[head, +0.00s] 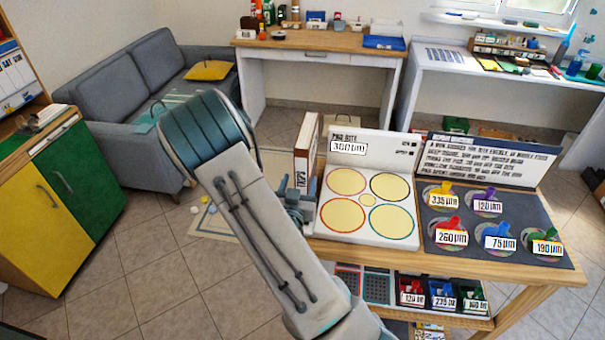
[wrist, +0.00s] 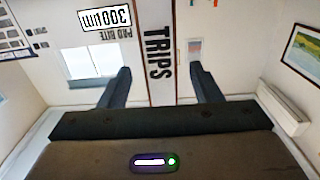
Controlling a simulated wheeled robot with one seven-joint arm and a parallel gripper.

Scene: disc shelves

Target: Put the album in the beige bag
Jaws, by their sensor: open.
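The album (head: 303,165) stands upright on the wooden table, left of the white sieve board, with its white spine lettered TRIPS. In the wrist view the album's spine (wrist: 160,42) runs up between the two fingers. My gripper (head: 294,205) is at the near side of the album, partly hidden by my arm. In the wrist view my gripper (wrist: 160,72) is open, one finger on each side of the spine, with gaps visible.
The white board (head: 337,233) with round yellow discs stands close right of the album. A dark mat (head: 440,262) with coloured labelled pieces lies further right. A grey sofa (head: 125,85) is at the back left. Open tiled floor lies left of the table (head: 400,258).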

